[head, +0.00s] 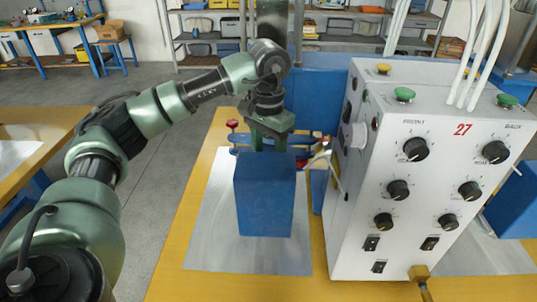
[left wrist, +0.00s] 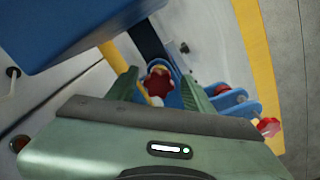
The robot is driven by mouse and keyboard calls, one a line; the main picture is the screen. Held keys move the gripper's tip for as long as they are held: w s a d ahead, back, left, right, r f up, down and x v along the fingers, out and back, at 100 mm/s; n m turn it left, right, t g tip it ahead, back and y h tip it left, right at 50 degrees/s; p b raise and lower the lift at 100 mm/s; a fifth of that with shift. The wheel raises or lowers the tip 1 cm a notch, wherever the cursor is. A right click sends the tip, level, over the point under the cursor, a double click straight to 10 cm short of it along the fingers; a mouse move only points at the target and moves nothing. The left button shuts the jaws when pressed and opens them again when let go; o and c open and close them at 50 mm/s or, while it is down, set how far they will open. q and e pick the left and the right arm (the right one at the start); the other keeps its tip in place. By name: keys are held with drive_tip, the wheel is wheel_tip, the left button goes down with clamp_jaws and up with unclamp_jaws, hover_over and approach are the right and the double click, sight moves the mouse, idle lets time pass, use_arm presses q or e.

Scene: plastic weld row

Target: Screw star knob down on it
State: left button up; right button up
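A red star knob (left wrist: 158,82) shows in the left wrist view between the two green fingers of my left gripper (left wrist: 159,80). The fingers stand apart with a gap on each side of the knob; I cannot tell their height relative to it. A blue clamp bracket (left wrist: 194,92) lies around and beside the knob. A second red knob (left wrist: 268,127) sits at the bracket's outer end; it also shows in the head view (head: 232,124). In the head view my left gripper (head: 266,143) points down behind a blue block, which hides its fingertips. My right gripper is not in view.
The blue block (head: 265,195) stands close in front of the gripper. A white control box (head: 400,215) with dials stands on the right. A metal sheet (head: 213,235) covers part of the yellow table (head: 172,285). The sheet's left side is clear.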

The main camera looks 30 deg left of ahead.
use_arm(q)
drive_tip(key=n, duration=0.4)
drive_tip(key=shift+n, duration=0.4)
drive_tip(key=n, duration=0.4)
drive_tip(key=shift+d+f+p, duration=0.1)
drive_tip(key=shift+d+p, duration=0.05)
drive_tip(key=shift+p, duration=0.15)
drive_tip(key=n, duration=0.4)
drive_tip(key=shift+w+n, duration=0.1)
drive_tip(key=shift+n, duration=0.2)
drive_tip(key=n, duration=0.3)
drive_tip(key=shift+d+n, duration=0.1)
drive_tip(key=shift+n, duration=0.3)
